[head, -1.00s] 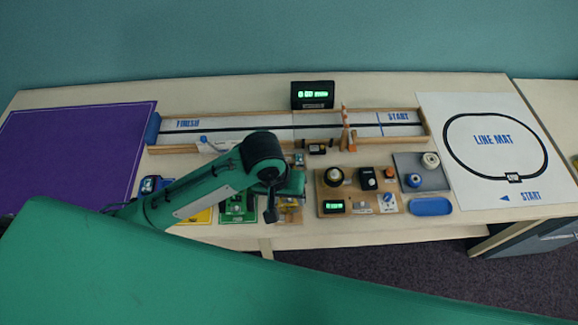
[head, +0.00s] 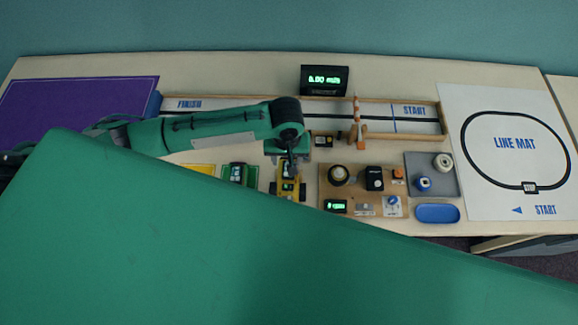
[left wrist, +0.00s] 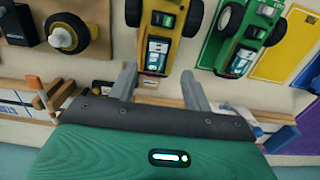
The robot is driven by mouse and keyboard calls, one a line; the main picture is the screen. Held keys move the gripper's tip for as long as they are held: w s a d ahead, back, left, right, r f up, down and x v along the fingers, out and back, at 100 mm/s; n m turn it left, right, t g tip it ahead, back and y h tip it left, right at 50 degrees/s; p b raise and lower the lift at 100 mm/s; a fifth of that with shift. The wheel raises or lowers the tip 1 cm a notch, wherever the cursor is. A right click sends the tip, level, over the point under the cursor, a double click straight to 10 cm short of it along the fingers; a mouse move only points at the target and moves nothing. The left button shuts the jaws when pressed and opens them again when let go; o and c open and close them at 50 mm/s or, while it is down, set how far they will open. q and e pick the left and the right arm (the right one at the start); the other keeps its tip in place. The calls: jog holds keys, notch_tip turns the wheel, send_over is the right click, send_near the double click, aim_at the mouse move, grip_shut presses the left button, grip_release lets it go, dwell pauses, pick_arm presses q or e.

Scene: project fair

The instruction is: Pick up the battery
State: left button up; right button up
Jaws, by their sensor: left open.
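A yellow car (head: 291,192) stands near the front middle of the table, left of the wooden control board. A block with a white and teal label, apparently the battery (left wrist: 157,55), sits on the yellow car in the left wrist view. My left gripper (head: 289,160) is above the car's far end. In the left wrist view the open fingers of my left gripper (left wrist: 158,86) lie either side of the block's line, with nothing between them. A similar labelled block (left wrist: 240,62) sits on the green car (left wrist: 255,28). My right gripper is not in view.
The wooden control board (head: 348,206) with knobs stands right of the yellow car. The walled track (head: 230,103) and an orange-striped post (head: 355,115) lie behind. A small black box (head: 322,140) is beside my gripper. A grey tray (head: 438,187) holds spools.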

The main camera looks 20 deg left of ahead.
pick_arm(q)
jog(key=shift+d+f+p, duration=0.1)
jog(key=shift+f+p, duration=0.4)
jog(key=shift+f, duration=0.4)
jog(key=f, duration=0.1)
jog(key=f+p, duration=0.1)
jog(key=f, duration=0.1)
jog(key=shift+w+d+f, duration=0.15)
jog(key=shift+w, duration=0.05)
jog(key=shift+f, duration=0.25)
jog(key=c, duration=1.1)
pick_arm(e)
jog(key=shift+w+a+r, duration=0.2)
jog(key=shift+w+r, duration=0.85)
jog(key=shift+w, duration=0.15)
